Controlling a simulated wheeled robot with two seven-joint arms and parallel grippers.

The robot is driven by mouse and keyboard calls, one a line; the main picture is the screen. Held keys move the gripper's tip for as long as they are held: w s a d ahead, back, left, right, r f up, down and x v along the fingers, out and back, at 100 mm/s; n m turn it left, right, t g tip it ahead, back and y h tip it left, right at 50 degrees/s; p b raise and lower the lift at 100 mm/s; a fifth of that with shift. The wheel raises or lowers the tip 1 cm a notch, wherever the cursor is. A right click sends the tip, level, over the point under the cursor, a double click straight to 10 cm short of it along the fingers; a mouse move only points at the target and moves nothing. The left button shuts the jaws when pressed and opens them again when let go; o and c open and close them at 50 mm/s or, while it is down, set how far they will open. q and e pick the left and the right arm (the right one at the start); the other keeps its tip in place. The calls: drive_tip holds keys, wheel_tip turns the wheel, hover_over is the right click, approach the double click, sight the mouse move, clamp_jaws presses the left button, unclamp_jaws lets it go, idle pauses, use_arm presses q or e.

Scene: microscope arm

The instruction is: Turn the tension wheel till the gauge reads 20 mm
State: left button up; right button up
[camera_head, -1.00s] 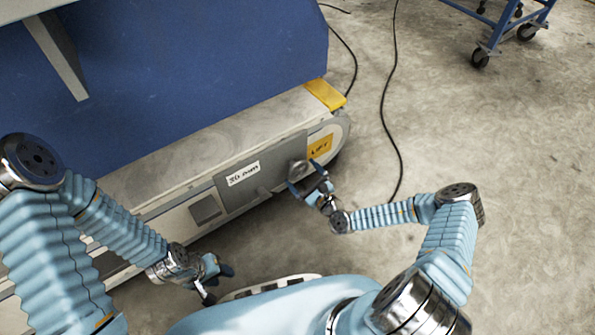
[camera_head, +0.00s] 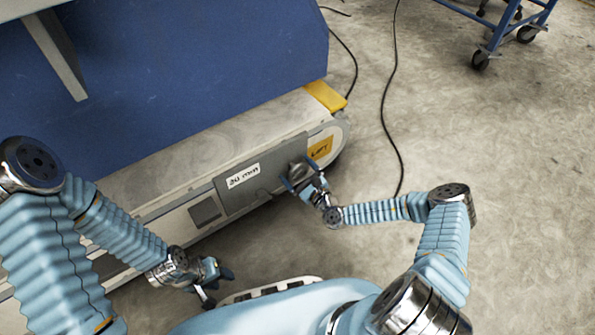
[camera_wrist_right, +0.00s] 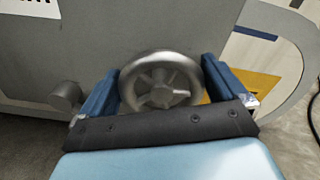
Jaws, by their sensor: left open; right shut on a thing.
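The tension wheel (camera_head: 298,168) is a small silver spoked wheel on the grey side panel of the conveyor. It shows large in the right wrist view (camera_wrist_right: 160,97). My right gripper (camera_head: 303,181) has one blue finger on each side of the wheel's rim and is shut on it; its fingers also show in the right wrist view (camera_wrist_right: 162,75). A white label (camera_head: 243,176) left of the wheel shows a number and "mm"; the number is too blurred to read surely. My left gripper (camera_head: 218,286) is open and empty, low in front of the conveyor.
A yellow LIFT sign (camera_head: 320,148) is right of the wheel. A grey knob (camera_wrist_right: 66,95) sticks out left of the wheel in the right wrist view. A black cable (camera_head: 386,115) lies on the floor; a blue wheeled cart (camera_head: 507,30) stands at the upper right.

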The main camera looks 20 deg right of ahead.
drive_tip(key=shift+r+m+p, duration=0.15)
drive_tip(key=shift+m+p, duration=0.75)
drive_tip(key=shift+m, duration=0.1)
drive_tip(key=shift+d+m+p, duration=0.15)
drive_tip(key=shift+m+p, duration=0.4)
drive_tip(key=shift+m, duration=0.35)
drive_tip(key=m+p, duration=0.1)
drive_tip(key=m, duration=0.1)
drive_tip(key=shift+d+m, duration=0.1)
drive_tip(key=shift+m, duration=0.3)
drive_tip(key=m, duration=0.2)
drive_tip(key=shift+w+d+f+m, duration=0.1)
drive_tip(key=shift+d+f+m, duration=0.1)
drive_tip(key=shift+m, duration=0.1)
drive_tip(key=m, duration=0.2)
drive_tip(key=shift+f+m, duration=0.1)
drive_tip(key=shift+m, duration=0.3)
drive_tip(key=m, duration=0.3)
drive_tip(key=shift+d+f+m, duration=0.1)
drive_tip(key=shift+f+m, duration=0.05)
drive_tip(key=shift+m, duration=0.15)
drive_tip(key=m, duration=0.4)
drive_tip(key=m+b, duration=0.1)
drive_tip(key=m, duration=0.1)
drive_tip(key=shift+f, duration=0.25)
